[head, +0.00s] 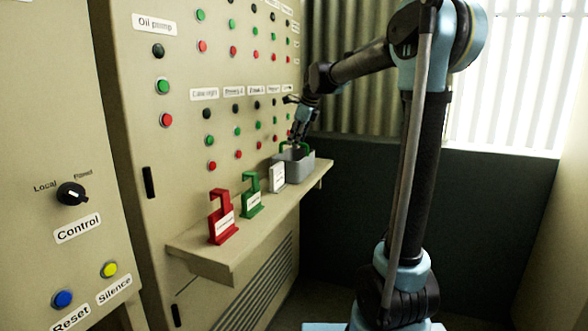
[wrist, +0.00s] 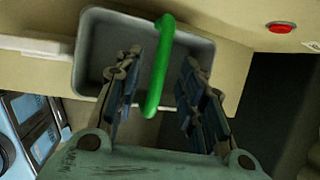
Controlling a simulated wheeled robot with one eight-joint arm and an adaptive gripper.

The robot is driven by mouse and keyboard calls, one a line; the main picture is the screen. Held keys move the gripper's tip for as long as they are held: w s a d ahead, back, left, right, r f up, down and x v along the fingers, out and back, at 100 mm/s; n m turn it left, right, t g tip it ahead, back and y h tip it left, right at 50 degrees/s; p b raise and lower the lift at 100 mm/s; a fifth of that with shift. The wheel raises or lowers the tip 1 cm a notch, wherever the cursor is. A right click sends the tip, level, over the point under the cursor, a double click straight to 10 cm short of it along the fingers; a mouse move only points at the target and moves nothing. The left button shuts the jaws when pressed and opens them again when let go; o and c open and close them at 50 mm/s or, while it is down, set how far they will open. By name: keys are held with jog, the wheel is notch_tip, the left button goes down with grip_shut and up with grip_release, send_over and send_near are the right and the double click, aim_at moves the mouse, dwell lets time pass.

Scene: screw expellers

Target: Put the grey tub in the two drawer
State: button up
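The grey tub (head: 299,168) stands at the far end of a beige shelf, against the control cabinet. It also fills the top of the wrist view (wrist: 100,42) and looks empty where I see inside. A green curved handle (wrist: 158,65) arches across the tub. My gripper (head: 297,143) is over the tub, pointing down. In the wrist view my gripper (wrist: 162,62) is open, with one finger on each side of the green handle and gaps visible on both sides. No drawer marked two can be made out.
On the shelf (head: 205,262), a white labelled block (head: 277,178), a green lockout bracket (head: 251,197) and a red one (head: 221,218) stand in a row nearer the camera. The cabinet face (head: 180,85) with buttons rises behind. A dark low wall (head: 490,210) is right.

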jog(key=shift+x, duration=1.55)
grip_shut()
